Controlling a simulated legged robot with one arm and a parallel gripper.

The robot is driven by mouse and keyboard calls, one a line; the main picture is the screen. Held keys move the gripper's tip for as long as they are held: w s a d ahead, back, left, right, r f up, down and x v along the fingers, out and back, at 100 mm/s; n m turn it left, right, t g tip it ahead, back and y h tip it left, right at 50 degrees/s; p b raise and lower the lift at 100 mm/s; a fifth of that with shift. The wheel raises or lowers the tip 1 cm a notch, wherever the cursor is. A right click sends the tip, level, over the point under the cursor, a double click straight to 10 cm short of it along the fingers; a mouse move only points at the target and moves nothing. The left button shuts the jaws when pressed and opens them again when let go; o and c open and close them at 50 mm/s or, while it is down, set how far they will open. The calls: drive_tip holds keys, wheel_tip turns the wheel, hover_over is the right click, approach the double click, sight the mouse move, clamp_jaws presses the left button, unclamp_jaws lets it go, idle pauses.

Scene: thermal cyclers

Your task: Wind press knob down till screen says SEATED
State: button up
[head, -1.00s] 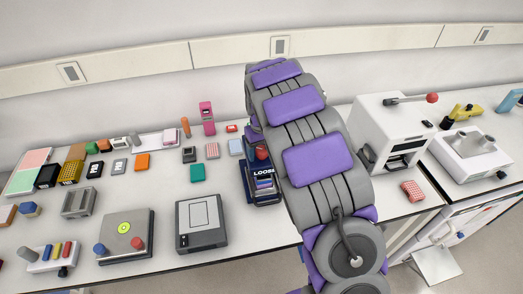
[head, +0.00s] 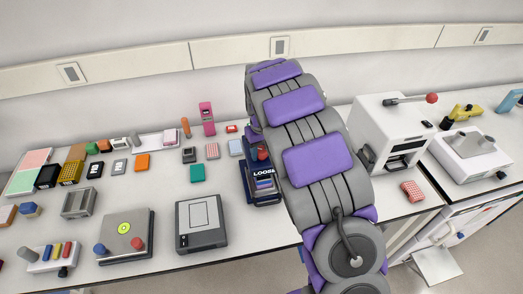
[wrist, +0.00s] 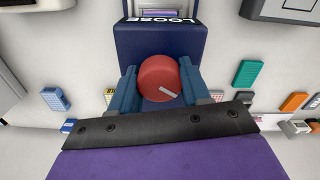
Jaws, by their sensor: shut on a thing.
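The dark blue press (head: 262,184) stands on the bench, partly hidden behind my arm in the head view. Its screen (head: 263,172) reads LOOSE, and the same word shows upside down at the top of the wrist view (wrist: 165,19). The red round knob (wrist: 159,77) with a pale mark on it sits in the middle of the wrist view; a bit of it shows in the head view (head: 262,154). My gripper (wrist: 158,86) is shut on the knob, one blue finger on each side.
A grey device with a pale panel (head: 201,222) stands left of the press. A teal block (head: 197,173) and a light blue block (head: 236,147) lie nearby. A white machine with a red-ended lever (head: 391,135) stands right of my arm.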

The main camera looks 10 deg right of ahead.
sight(261, 149)
drive_tip(key=shift+r+m+p, duration=0.1)
drive_tip(key=shift+m+p, duration=0.7)
drive_tip(key=shift+m, duration=0.5)
drive_tip(key=shift+w+m+p, duration=0.1)
drive_tip(key=shift+m+p, duration=0.5)
drive_tip(key=shift+m, duration=0.9)
drive_tip(key=o, duration=1)
drive_tip(key=shift+o, duration=0.2)
wheel_tip(261, 149, up, 17)
drive_tip(key=shift+p, duration=0.45)
